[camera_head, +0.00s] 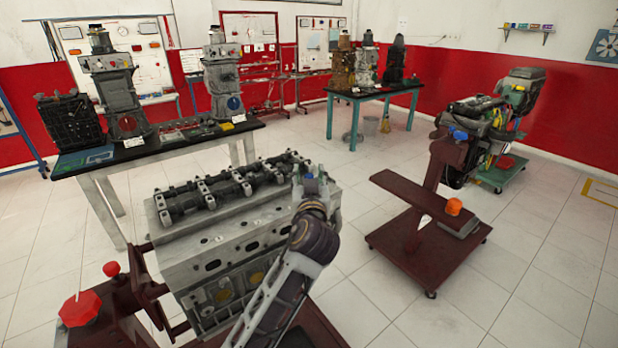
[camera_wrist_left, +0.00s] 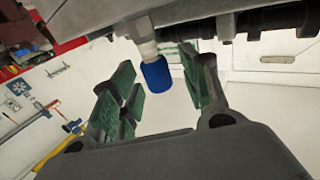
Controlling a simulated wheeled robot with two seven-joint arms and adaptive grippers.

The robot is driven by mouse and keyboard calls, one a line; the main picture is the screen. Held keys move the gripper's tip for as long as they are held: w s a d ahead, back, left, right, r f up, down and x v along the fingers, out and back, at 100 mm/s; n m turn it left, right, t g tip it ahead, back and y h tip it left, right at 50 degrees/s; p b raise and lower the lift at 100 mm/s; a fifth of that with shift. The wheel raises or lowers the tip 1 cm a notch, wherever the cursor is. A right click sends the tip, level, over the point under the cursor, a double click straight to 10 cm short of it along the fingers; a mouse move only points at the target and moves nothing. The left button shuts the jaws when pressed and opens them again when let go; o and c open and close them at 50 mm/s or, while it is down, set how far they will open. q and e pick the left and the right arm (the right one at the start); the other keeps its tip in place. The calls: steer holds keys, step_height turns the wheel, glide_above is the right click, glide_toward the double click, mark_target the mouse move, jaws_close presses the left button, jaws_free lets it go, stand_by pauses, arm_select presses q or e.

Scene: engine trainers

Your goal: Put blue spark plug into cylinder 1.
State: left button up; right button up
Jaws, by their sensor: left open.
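The engine block (camera_head: 213,249) stands at the centre front of the head view, with a row of dark oval openings along its near upper face and small number marks above them. My left gripper (camera_head: 311,178) is at the block's right end. In the left wrist view, its green-padded fingers (camera_wrist_left: 157,88) are open, one on each side of the blue spark plug (camera_wrist_left: 155,74). The plug's pale metal shank (camera_wrist_left: 144,38) reaches up to the engine's edge in that view; whether it is seated in anything I cannot tell. My right gripper is not in view.
A red engine stand with a red knob (camera_head: 79,309) is at lower left. A dark-topped bench (camera_head: 165,146) with engines stands behind. A maroon stand (camera_head: 425,262) with another engine and an orange knob (camera_head: 453,207) is to the right. Open tiled floor lies between.

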arm_select(q)
steer(key=s, duration=1.2)
steer(key=shift+d, duration=0.25)
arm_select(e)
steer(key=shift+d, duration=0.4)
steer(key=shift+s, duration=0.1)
